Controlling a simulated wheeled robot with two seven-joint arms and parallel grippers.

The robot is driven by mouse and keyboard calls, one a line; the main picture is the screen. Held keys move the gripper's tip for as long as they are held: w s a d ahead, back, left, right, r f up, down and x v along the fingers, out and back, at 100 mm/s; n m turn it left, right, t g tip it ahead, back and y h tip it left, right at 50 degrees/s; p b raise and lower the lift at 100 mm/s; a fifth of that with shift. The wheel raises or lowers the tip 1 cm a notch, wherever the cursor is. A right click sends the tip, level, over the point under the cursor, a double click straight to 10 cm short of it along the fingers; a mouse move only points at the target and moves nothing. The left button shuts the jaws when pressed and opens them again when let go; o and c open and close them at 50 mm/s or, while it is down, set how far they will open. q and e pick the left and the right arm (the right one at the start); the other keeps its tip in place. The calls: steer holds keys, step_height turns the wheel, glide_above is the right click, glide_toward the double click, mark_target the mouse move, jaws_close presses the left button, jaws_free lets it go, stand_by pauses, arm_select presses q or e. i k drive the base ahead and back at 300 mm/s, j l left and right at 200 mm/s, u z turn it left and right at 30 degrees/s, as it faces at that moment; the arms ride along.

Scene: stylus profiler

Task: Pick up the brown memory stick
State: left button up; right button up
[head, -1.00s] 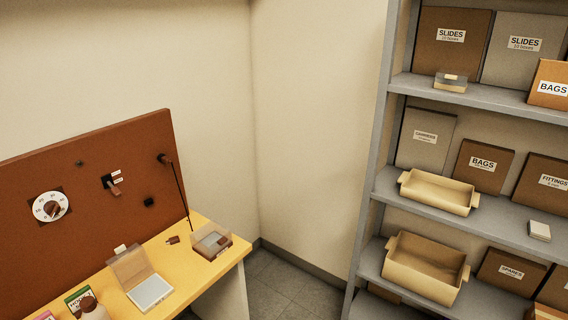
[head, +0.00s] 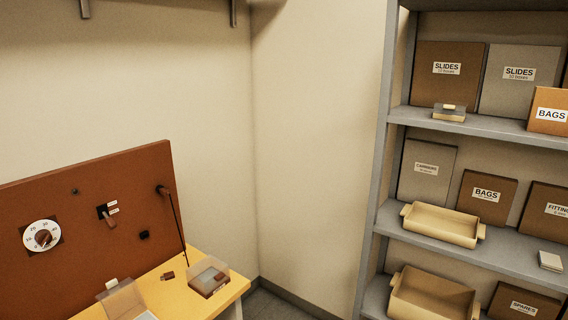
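A small brown piece (head: 167,275) that looks like the memory stick lies on the yellow bench top (head: 188,297), just left of a clear-lidded box (head: 208,278). It is small and its details are hard to make out. Neither of my grippers shows in the head view.
A brown panel (head: 85,220) with a dial (head: 42,236) stands at the back of the bench. An open-lidded case (head: 122,300) sits at the bottom edge. A grey shelf (head: 480,123) at right holds labelled boxes and cream bins (head: 440,226).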

mark_target(168, 276)
steer(key=i+u, duration=0.1)
steer(key=u, duration=0.3)
steer(key=l+u, duration=0.15)
steer(key=u, duration=0.25)
steer(key=i+l+u, duration=0.1)
steer(key=u, duration=0.3)
steer(key=i+l+u, duration=0.2)
steer(key=l, duration=0.2)
steer(key=i+l+u, duration=0.2)
steer(key=l, duration=0.2)
steer(key=l+u, duration=0.2)
steer(key=l, duration=0.5)
steer(key=i+l, duration=0.15)
steer(key=l, duration=0.1)
